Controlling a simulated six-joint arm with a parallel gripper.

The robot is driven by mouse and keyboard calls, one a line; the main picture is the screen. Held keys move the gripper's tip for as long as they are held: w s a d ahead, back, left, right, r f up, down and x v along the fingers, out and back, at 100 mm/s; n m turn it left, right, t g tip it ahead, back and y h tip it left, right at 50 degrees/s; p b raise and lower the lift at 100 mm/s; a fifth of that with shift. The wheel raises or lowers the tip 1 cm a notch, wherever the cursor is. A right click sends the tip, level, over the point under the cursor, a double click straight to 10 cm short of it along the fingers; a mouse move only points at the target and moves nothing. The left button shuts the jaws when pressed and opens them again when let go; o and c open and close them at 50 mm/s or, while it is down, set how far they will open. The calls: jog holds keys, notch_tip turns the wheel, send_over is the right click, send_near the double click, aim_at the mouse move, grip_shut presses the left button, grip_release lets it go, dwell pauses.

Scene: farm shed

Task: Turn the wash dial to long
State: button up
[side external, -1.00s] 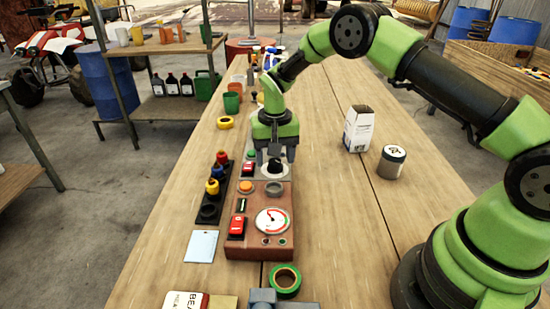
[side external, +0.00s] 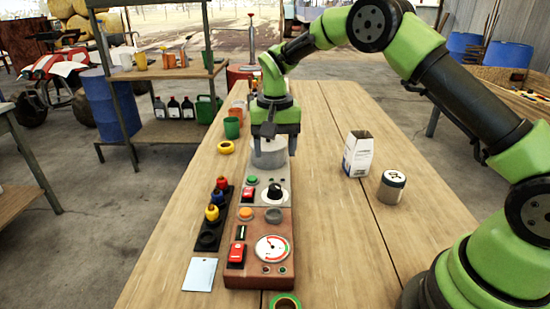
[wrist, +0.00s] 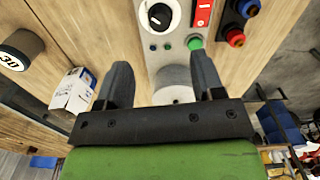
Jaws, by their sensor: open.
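The wash dial (side external: 273,194) is a black knob on a pale round plate, on the grey control panel (side external: 257,208). It also shows at the top of the wrist view (wrist: 159,15), where a pale pointer mark is visible on it. I cannot read any setting labels around it. My gripper (side external: 268,131) is open and empty, above and beyond the dial, apart from it. In the wrist view both fingers of my gripper (wrist: 161,75) are spread, with the dial ahead of their tips. A pale grey drum (side external: 268,155) stands just below my gripper.
A green button (side external: 253,180) and a red switch (side external: 248,194) sit beside the dial. A brown gauge box (side external: 258,268) is nearer. A black strip with coloured knobs (side external: 208,237) lies left. A carton (side external: 357,154) and a tin (side external: 392,187) stand right, with clear table between.

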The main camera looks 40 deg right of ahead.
aim_at(275, 187)
notch_tip(275, 187, down, 10)
dwell(0.6)
